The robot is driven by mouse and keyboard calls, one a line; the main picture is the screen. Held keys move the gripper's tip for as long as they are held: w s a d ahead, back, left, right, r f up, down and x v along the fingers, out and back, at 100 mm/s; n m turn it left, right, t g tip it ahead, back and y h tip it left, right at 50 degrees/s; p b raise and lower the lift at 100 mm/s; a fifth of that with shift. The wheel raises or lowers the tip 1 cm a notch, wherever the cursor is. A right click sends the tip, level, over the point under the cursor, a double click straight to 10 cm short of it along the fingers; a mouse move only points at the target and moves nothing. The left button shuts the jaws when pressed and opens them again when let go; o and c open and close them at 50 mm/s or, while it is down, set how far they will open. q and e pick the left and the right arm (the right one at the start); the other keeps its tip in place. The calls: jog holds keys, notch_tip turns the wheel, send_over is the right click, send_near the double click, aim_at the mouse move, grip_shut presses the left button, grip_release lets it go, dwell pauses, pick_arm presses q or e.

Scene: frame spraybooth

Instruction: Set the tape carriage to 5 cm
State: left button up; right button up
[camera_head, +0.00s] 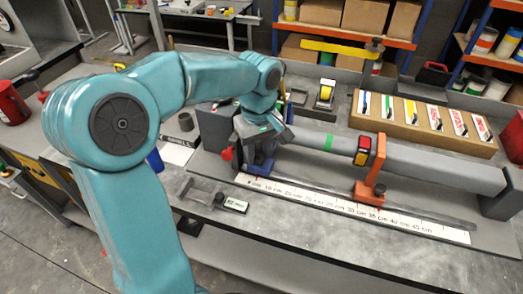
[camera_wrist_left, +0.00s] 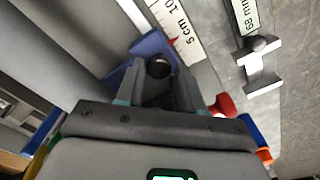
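A blue carriage (camera_head: 262,166) stands at the low end of a printed scale strip (camera_head: 350,208) along a long grey tube. In the left wrist view the blue carriage (camera_wrist_left: 153,45) has a dark round knob (camera_wrist_left: 158,67), and a small red pointer (camera_wrist_left: 173,42) lies by the 5 cm print. My left gripper (camera_wrist_left: 160,80) has its fingers on either side of the knob; whether they press on it I cannot tell. In the head view my left gripper (camera_head: 262,142) is over the carriage, hiding its top. An orange carriage (camera_head: 371,186) stands near 35 cm. My right gripper is not in view.
A red and yellow block (camera_head: 363,151) sits by the tube above the orange carriage. A small grey gauge with a 68 mm label (camera_head: 235,204) lies in front of the strip. A wooden tray of cards (camera_head: 425,138) stands behind the tube. The front bench is mostly clear.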

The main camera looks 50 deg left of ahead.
pick_arm(q)
jog(key=shift+o, duration=1)
jog(key=shift+s+a, duration=0.15)
jog(key=shift+d, duration=0.2)
jog(key=shift+w+r, duration=0.2)
jog(key=shift+r, duration=0.1)
notch_tip(320, 180, up, 16)
jog(key=p, duration=0.2)
jog(key=shift+s+f+p, duration=0.15)
jog(key=shift+s+p, duration=0.05)
jog(key=shift+p, duration=0.2)
jog(key=shift+a, duration=0.1)
